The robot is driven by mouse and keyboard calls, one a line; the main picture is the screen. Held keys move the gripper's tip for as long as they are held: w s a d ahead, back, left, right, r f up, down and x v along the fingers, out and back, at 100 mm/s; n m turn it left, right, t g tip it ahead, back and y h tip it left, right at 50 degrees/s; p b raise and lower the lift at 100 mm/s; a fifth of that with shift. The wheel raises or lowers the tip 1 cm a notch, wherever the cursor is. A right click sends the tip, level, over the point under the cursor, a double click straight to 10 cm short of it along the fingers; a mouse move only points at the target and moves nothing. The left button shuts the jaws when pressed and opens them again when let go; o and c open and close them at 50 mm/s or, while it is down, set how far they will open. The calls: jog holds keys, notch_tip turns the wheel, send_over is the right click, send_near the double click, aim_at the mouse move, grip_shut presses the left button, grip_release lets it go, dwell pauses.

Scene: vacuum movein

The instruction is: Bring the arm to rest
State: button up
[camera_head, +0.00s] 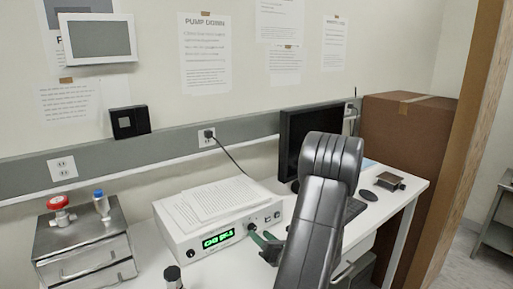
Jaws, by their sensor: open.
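My dark grey arm (322,195) rises in the right-centre foreground, bent at a thick rounded joint near the monitor. My gripper (262,236) shows partly to the left of the arm, with dark green fingers apart and nothing seen between them. It appears just in front of the right end of the white control box (210,243), which has a lit green display. I cannot tell whether the fingers touch the box. The rest of the gripper is hidden behind my arm.
White table (408,190) carries a black monitor (296,130), a mouse (368,195), a small dark device (390,181) and papers on the box. A metal case (85,245) with red and blue knobs stands left. A cardboard box (405,135) stands behind right.

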aim_at(254, 229)
jog(key=shift+p+x, duration=0.3)
jog(key=shift+x, duration=1.5)
